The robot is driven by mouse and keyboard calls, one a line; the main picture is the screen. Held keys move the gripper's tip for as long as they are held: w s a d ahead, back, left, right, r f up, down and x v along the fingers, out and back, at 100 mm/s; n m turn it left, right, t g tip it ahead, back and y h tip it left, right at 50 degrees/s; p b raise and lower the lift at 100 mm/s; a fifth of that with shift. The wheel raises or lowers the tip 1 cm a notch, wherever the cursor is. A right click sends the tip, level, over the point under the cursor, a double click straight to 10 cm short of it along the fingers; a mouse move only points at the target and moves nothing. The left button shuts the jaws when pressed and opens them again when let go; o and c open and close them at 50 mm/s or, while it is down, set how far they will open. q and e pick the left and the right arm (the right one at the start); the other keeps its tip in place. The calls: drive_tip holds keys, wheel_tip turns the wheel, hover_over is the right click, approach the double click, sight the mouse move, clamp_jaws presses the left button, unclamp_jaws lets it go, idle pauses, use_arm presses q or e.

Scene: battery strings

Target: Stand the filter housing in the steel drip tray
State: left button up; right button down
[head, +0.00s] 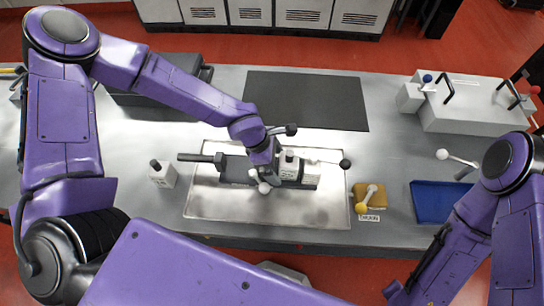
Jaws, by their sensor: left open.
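The steel drip tray (215,207) is a broad shiny rectangle in the middle of the bench. My right gripper is out of view.
A dark fitting with a long handle (232,166) lies across the tray behind my gripper. Right of the tray are a tan pad with a yellow-knobbed lever (366,195) and a blue tray (430,205). A grey box with handles (475,108) stands back right. A black mat (305,98) is bare.

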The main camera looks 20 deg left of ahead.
use_arm(q)
drive_tip(key=v, duration=1.2)
